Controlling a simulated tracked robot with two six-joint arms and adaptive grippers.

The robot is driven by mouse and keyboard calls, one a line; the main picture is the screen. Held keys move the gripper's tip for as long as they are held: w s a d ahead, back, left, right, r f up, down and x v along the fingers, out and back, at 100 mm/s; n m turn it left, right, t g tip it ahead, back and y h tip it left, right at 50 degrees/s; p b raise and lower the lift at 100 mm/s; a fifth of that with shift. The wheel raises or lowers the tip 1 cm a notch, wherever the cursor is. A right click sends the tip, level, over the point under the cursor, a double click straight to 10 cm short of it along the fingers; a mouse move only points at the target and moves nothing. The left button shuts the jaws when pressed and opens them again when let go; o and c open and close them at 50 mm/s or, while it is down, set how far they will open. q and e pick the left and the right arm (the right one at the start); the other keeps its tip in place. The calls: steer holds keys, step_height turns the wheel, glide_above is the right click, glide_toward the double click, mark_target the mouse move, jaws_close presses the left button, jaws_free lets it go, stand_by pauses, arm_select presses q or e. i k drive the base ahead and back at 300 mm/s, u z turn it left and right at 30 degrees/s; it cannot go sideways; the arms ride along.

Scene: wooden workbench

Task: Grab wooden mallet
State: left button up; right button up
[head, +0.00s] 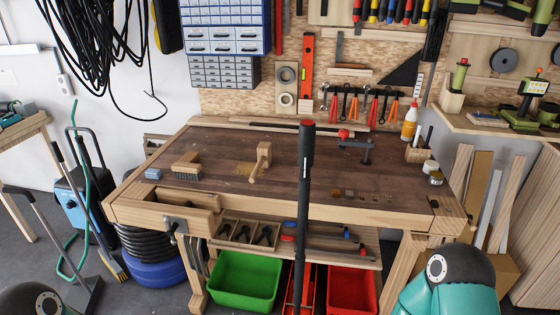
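The wooden mallet (264,155) lies on the dark top of the workbench (220,150), left of the middle in the head view. Its pale block head is toward the back right and its handle points toward the front left. Nothing touches it. Neither of my grippers is in view. Only a rounded link of my arm shows at the bottom right, and a dark rounded part shows at the bottom left corner.
A dark upright pole (305,180) stands in front of the bench, right of the mallet. A brush (187,168) and blue block (153,173) lie left; a black clamp (366,150) and jars (435,178) stand right. Green (245,280) and red bins (352,290) sit below.

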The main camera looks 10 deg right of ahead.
mark_target(264, 149)
steer(key=z, duration=0.15)
steer(key=i, duration=0.5)
steer(key=u, duration=0.1)
steer(key=k, duration=1.2)
steer(key=u, duration=0.3)
steer(key=i, duration=0.45)
steer(key=u, duration=0.55)
steer(key=i, duration=1.4)
steer(key=z, duration=0.4)
